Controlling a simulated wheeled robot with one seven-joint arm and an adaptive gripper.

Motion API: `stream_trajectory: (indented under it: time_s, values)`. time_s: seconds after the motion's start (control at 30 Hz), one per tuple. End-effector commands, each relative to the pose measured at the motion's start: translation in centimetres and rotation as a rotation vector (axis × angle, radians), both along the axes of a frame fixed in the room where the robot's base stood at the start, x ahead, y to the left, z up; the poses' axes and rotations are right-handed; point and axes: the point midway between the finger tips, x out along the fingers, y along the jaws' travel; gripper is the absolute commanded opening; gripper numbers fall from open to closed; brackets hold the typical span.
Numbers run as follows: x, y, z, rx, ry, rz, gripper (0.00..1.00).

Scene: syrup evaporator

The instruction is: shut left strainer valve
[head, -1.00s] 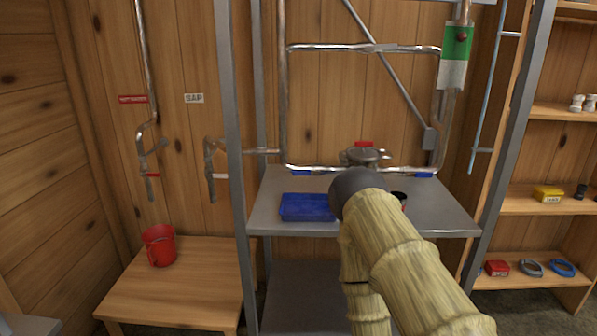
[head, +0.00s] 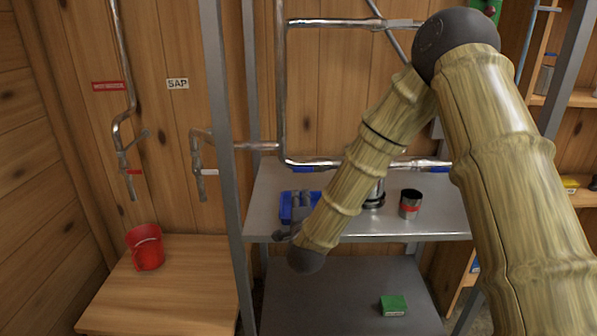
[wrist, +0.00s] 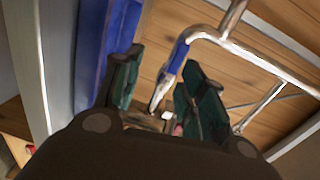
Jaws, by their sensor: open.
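The left strainer valve shows as a blue handle (head: 303,169) lying along the lower pipe above the back of the shelf. A blue handle on a pipe also shows in the wrist view (wrist: 178,55), beyond the fingertips; I cannot tell for certain that it is the same one. The strainer (head: 375,195) is mostly hidden behind my arm. A second blue handle (head: 440,170) is on the pipe to the right. My gripper (head: 297,207) is over the front of the shelf by the blue tray (head: 286,208). Its fingers (wrist: 160,92) are apart, with nothing between them.
A dark cup with a red band (head: 410,205) stands on the shelf right of my arm. A grey post (head: 222,150) rises left of my gripper. A green box (head: 393,305) lies on the lower shelf.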

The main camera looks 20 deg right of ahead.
Motion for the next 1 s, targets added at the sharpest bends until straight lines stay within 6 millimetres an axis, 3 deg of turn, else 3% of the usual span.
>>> stream_trajectory:
  time_s: [0.1,0.2,0.37,0.8,1.0]
  values:
    - [0.8,-0.6,2.7,0.051,-0.071,-0.030,0.41]
    - [1.3,-1.0,3.5,0.067,-0.092,-0.040,0.41]
    - [2.9,-1.4,3.6,0.068,-0.092,-0.040,0.41]
    - [9.4,-3.0,3.5,0.066,-0.090,-0.036,0.41]
    - [11.0,-3.4,3.5,0.066,-0.090,-0.035,0.41]
